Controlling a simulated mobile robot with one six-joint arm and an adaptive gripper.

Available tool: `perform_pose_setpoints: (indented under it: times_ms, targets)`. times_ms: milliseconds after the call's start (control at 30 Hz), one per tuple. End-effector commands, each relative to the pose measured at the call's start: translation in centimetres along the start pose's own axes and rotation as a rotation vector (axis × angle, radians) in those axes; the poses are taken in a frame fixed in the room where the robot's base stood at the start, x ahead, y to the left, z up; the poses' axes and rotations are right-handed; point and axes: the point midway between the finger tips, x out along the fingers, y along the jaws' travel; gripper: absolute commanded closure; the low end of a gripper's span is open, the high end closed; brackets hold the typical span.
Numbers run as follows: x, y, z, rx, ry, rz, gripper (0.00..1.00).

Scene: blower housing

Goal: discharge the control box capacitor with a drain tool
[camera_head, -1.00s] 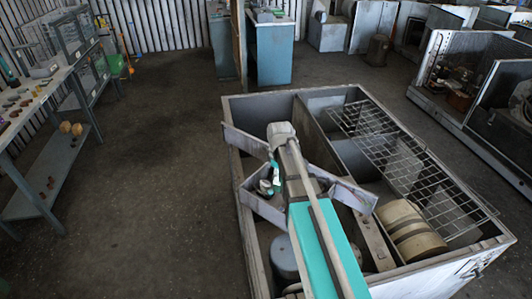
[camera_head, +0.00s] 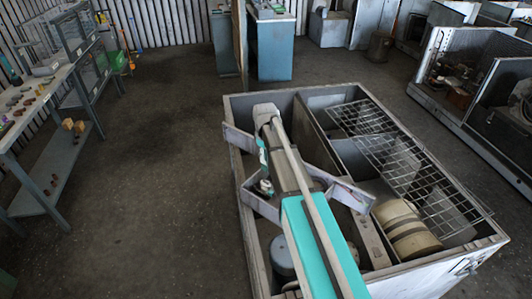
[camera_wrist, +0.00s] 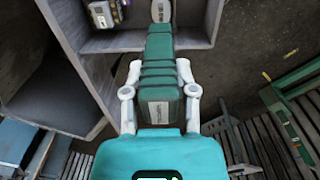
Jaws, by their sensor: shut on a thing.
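In the wrist view my gripper (camera_wrist: 159,80) has its two pale fingers closed on the dark green, ribbed handle of a tool (camera_wrist: 160,48), which points away from me. A pale oval piece (camera_wrist: 161,10) shows at the tool's far end; I cannot tell whether it is the tool's tip or something beyond it. A small grey box with colored parts (camera_wrist: 103,13) sits left of the tool, in a grey compartment. In the head view my arm hides most of the gripper over the open housing (camera_head: 240,200). I cannot clearly identify the capacitor.
A wire grille (camera_head: 400,150) and a pale cylinder (camera_head: 405,228) lie in the housing's right part. Angled grey panels (camera_head: 342,190) stand close to my arm. A workbench (camera_head: 35,95) with small items is at far left. The floor between is clear.

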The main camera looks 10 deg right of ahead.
Motion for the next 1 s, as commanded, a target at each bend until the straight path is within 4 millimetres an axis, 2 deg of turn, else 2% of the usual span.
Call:
perform_pose_setpoints:
  times_ms: [467, 1000]
  targets:
    - [0.4, 0.1, 0.1, 0.001, 0.0, 0.0, 0.95]
    - [4.0, 0.1, 0.1, 0.002, 0.0, 0.0, 0.95]
